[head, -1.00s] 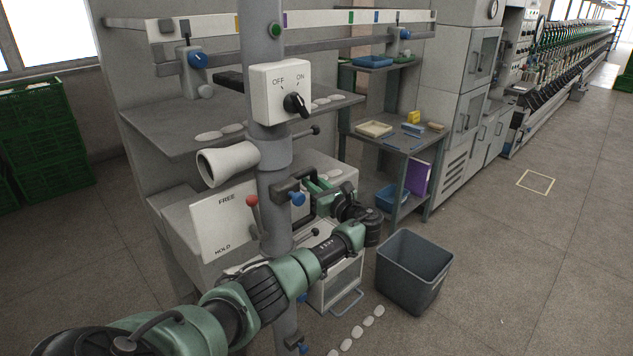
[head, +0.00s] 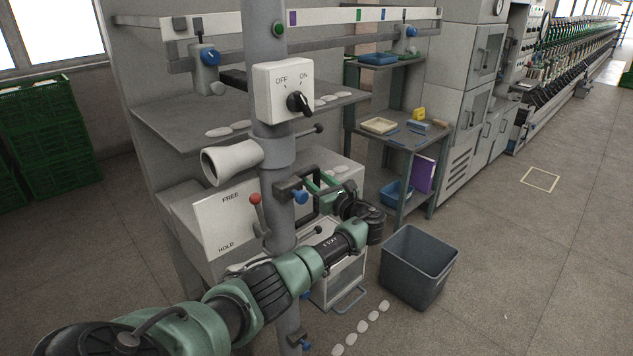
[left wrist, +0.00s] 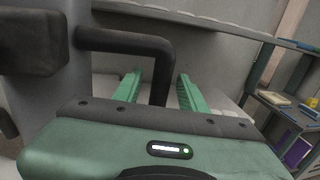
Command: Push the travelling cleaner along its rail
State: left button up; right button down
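The travelling cleaner is a grey upright column (head: 278,212) with a pale horn-shaped nozzle (head: 229,161) and a white OFF/ON switch box (head: 281,92). It stands upright in front of a pale rail beam (head: 335,17) with coloured marks. A black bar handle (head: 299,211) sticks out from the column, and it also shows in the left wrist view (left wrist: 162,72). My left gripper (head: 320,186) is at this handle. In the left wrist view its green fingers (left wrist: 160,82) stand apart on either side of the handle, with gaps showing. My right gripper is not in view.
A red-knobbed lever (head: 256,208) sits beside a FREE/HOLD plate (head: 222,222). Blue-knobbed clamps sit on the rail at left (head: 207,60) and right (head: 409,34). A grey bin (head: 418,268) and a side table (head: 405,143) stand to the right. Floor further right is open.

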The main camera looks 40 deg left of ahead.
pick_arm(q)
jog(key=shift+d+f, duration=0.1)
jog(key=shift+s+d, duration=0.1)
jog(key=shift+d, duration=0.25)
jog(key=b+v, duration=0.1)
jog(key=v, duration=0.6)
jog(key=shift+b, duration=0.3)
